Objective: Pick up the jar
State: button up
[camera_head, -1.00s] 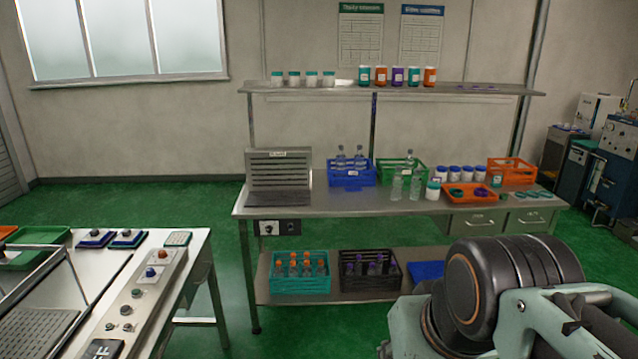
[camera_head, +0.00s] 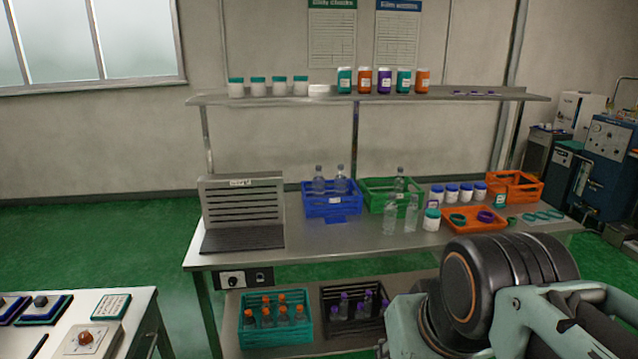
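Several jars are in view, and I cannot tell which one is meant. White jars with teal lids (camera_head: 258,87) stand on the left of the upper shelf. Coloured jars in teal, orange and purple (camera_head: 384,81) stand upright right of them. White jars with blue lids (camera_head: 452,193) stand in a row on the bench. A white jar with a teal lid (camera_head: 432,220) stands nearer the bench's front, beside clear bottles (camera_head: 390,219). My arm shows at the lower right, well in front of the bench. My gripper's fingers cannot be made out.
The bench (camera_head: 300,238) holds a blue crate (camera_head: 333,204), a green crate (camera_head: 376,200), an orange crate (camera_head: 515,190) and an orange tray (camera_head: 470,226). A slatted grey unit (camera_head: 243,205) stands at its left. A control table (camera_head: 125,335) is at the lower left. Green floor lies between.

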aim_at(432, 221)
jog(key=i+z, duration=0.35)
jog(key=i, duration=0.15)
jog(key=i+z, duration=0.35)
jog(key=i, duration=0.15)
jog(key=i+j+z, duration=0.1)
jog(key=i+z, duration=0.4)
jog(key=i, duration=0.55)
